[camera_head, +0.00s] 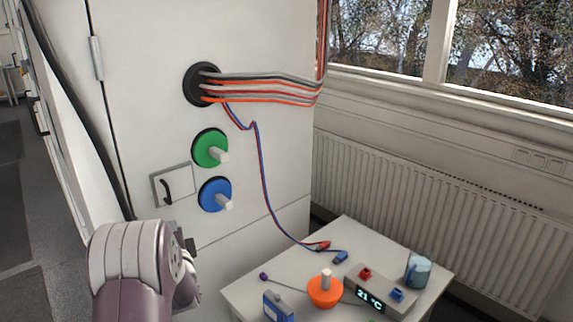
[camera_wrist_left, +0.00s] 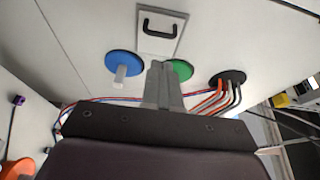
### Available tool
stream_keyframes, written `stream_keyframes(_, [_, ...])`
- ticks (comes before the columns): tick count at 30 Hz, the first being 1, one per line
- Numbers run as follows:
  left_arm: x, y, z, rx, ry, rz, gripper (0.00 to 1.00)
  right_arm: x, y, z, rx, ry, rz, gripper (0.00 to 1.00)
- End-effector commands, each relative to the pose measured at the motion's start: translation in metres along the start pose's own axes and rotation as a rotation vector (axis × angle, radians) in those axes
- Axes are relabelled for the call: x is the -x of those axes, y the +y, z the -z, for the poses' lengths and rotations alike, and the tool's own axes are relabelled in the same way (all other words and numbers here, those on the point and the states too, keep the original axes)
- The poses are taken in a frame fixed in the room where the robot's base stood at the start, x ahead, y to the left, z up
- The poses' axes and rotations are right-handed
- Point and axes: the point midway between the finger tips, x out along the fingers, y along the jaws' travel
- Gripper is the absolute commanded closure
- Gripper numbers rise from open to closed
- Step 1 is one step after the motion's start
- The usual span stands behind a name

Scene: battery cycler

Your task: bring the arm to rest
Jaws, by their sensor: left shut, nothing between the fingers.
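My left gripper (camera_head: 188,243) shows only in part in the head view, just behind my bulky left arm at the lower left, in front of the white cabinet (camera_head: 265,140). In the left wrist view the gripper (camera_wrist_left: 158,66) has its two fingers together, with nothing between them. There its tips overlap the edge of the green disc knob (camera_wrist_left: 180,69); I cannot tell how far apart they are. The blue disc knob (camera_wrist_left: 119,67) is to the left and the small hatch with a black handle (camera_wrist_left: 158,25) is above. My right gripper is not in view.
A small white table (camera_head: 262,262) at the lower right holds an orange knob (camera_head: 325,291), a display box (camera_head: 382,292) and a blue cup (camera_head: 419,270). Cables run from a black port (camera_head: 197,84). A radiator (camera_head: 420,185) lines the right wall.

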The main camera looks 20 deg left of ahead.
Motion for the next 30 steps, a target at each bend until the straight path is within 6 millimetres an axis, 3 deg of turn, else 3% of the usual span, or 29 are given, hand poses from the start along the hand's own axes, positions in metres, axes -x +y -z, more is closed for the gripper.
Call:
stream_keyframes(2, [0.0,0.001,0.0,0.039,0.0,-0.005,1.0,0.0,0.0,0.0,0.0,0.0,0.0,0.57])
stream_keyframes(4, [0.001,0.019,0.002,0.173,0.004,-0.09,1.0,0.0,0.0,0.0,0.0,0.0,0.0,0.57])
stream_keyframes(5, [0.006,0.037,0.004,0.261,0.001,-0.173,1.0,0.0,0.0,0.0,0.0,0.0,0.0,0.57])
stream_keyframes(7, [0.035,0.087,0.011,0.52,-0.055,-0.448,1.0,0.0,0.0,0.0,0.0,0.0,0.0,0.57])
stream_keyframes(8, [0.057,0.105,0.02,0.639,-0.099,-0.586,1.0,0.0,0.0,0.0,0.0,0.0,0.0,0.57])
stream_keyframes(9, [0.091,0.123,0.035,0.769,-0.173,-0.761,1.0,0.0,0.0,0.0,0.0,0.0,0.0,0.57])
stream_keyframes(11, [0.148,0.139,0.054,0.892,-0.314,-0.989,1.0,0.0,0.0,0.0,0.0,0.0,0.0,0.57])
stream_keyframes(12, [0.186,0.144,0.063,0.932,-0.415,-1.11,1.0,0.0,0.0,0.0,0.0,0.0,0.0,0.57])
stream_keyframes(15, [0.272,0.141,0.072,0.918,-0.637,-1.311,1.0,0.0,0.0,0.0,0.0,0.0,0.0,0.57])
stream_keyframes(18, [0.333,0.128,0.074,0.803,-0.704,-1.406,1.0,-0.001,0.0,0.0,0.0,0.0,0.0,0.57])
stream_keyframes(22, [0.35,0.112,0.098,0.731,-0.561,-1.422,1.0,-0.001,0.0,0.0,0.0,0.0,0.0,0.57])
stream_keyframes(30, [0.352,0.113,0.101,0.718,-0.547,-1.427,1.0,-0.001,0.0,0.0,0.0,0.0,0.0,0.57])
